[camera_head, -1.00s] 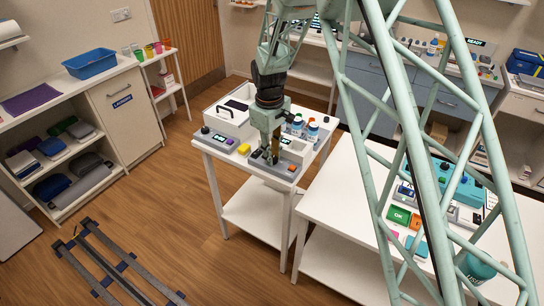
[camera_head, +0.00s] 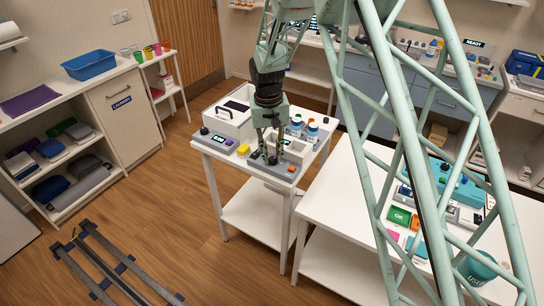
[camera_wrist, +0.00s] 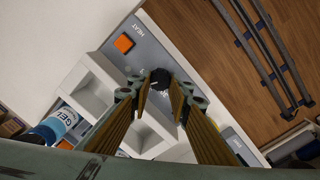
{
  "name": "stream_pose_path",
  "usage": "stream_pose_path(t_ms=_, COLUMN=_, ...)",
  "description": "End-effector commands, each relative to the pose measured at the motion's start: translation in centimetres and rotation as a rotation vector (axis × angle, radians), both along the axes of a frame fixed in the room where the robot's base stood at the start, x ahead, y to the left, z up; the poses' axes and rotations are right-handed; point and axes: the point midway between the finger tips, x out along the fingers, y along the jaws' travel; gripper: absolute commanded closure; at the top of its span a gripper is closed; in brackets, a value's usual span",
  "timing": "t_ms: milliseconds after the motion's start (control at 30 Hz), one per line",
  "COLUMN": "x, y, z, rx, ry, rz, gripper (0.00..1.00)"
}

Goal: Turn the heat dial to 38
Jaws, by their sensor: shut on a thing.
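The heat dial (camera_wrist: 159,79) is a small black knob with a white mark on a grey panel, in the wrist view. The word HEAT is printed on the panel near an orange button (camera_wrist: 124,43). My gripper (camera_wrist: 159,88) points down at the panel, with one finger on each side of the dial, shut on it. The numbers around the dial are too small or hidden to read. In the head view my gripper (camera_head: 271,157) is over the front of the grey panel on the small white table, and largely hides the dial.
The bottle marked GEL (camera_wrist: 55,125) shows at left in the wrist view. Another white table (camera_head: 336,205) stands at the right.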

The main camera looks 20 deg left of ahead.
Motion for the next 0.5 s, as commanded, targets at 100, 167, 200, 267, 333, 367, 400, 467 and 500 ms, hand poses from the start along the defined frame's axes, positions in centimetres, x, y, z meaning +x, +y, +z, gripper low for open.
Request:
stream_pose_path(t_ms=100, x=0.07, y=0.00, z=0.00, rx=0.001, ry=-0.001, rz=-0.089, gripper=0.93)
stream_pose_path(t_ms=167, x=0.09, y=-0.01, z=0.00, rx=0.001, ry=-0.001, rz=-0.136, gripper=0.93)
stream_pose_path(t_ms=200, x=0.10, y=-0.03, z=0.00, rx=0.000, ry=-0.001, rz=-0.167, gripper=0.93)
stream_pose_path(t_ms=267, x=0.11, y=-0.05, z=0.01, rx=0.001, ry=-0.001, rz=-0.216, gripper=0.93)
stream_pose_path(t_ms=333, x=0.11, y=-0.08, z=0.02, rx=0.000, ry=-0.001, rz=-0.270, gripper=0.93)
stream_pose_path(t_ms=367, x=0.11, y=-0.10, z=0.02, rx=0.000, ry=0.000, rz=-0.293, gripper=0.93)
stream_pose_path(t_ms=400, x=0.11, y=-0.11, z=0.02, rx=0.000, ry=-0.001, rz=-0.324, gripper=0.93)
stream_pose_path(t_ms=467, x=0.12, y=-0.13, z=0.01, rx=0.000, ry=-0.001, rz=-0.368, gripper=0.93)
stream_pose_path(t_ms=500, x=0.13, y=-0.15, z=0.01, rx=0.000, ry=0.000, rz=-0.396, gripper=0.93)
